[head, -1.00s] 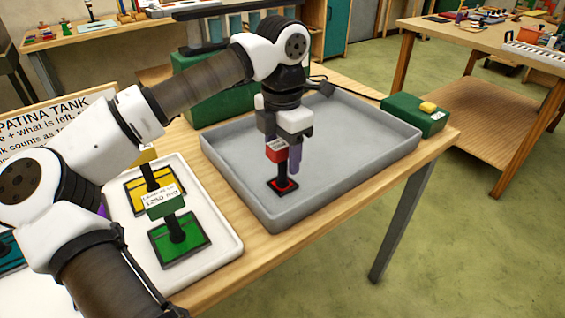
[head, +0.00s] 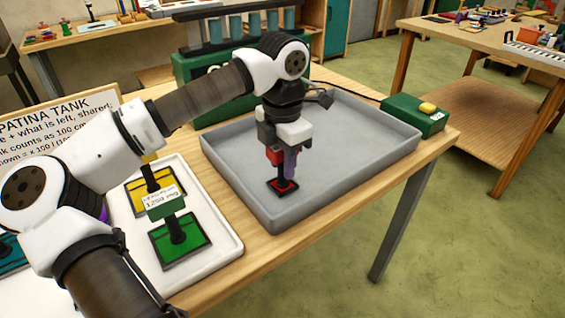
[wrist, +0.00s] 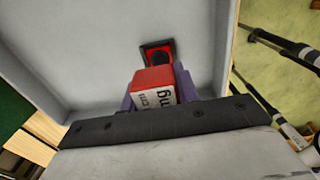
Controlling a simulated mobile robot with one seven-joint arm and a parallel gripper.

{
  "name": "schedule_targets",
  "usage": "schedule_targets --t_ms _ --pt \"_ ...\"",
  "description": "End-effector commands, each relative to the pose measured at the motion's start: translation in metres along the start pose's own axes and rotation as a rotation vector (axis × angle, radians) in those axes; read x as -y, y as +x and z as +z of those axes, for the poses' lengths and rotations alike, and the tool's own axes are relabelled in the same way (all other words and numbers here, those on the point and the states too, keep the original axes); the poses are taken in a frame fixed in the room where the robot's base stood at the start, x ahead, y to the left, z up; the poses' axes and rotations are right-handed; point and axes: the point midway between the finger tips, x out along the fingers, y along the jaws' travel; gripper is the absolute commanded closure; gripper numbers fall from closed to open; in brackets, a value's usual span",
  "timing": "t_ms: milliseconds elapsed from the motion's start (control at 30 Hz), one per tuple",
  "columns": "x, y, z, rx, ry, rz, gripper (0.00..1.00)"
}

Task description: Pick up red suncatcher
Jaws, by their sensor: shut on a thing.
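The red suncatcher (head: 283,187) stands in the grey tray (head: 350,170), near its left side. It has a dark-edged square base with a red face, a dark stem and a red labelled block on top. My gripper (head: 281,160) points down over it, shut on the red block. In the wrist view the red block (wrist: 154,82) sits between the purple fingers, with part of its printed label showing. The base (wrist: 158,54) shows beyond the block. The base appears to be at the tray floor; I cannot tell whether it touches.
A white tray (head: 226,246) at the left holds a yellow suncatcher (head: 143,201) and a green one (head: 182,240). A green box with a yellow button (head: 428,107) stands at the grey tray's right corner. A "PATINA TANK" sign (head: 60,125) stands at the left. The grey tray's right side is clear.

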Motion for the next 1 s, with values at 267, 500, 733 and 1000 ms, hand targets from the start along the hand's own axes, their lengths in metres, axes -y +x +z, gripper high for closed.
schedule_targets --t_ms 267,500,733,1000 --pt "-0.001 -0.021 0.000 0.001 -0.002 0.003 0.98" --pt "0.000 -0.083 0.001 0.003 -0.001 0.005 0.98" --pt "0.000 -0.167 0.001 0.003 -0.002 0.005 0.98" --pt "0.000 -0.246 0.000 0.000 0.000 0.000 0.98"
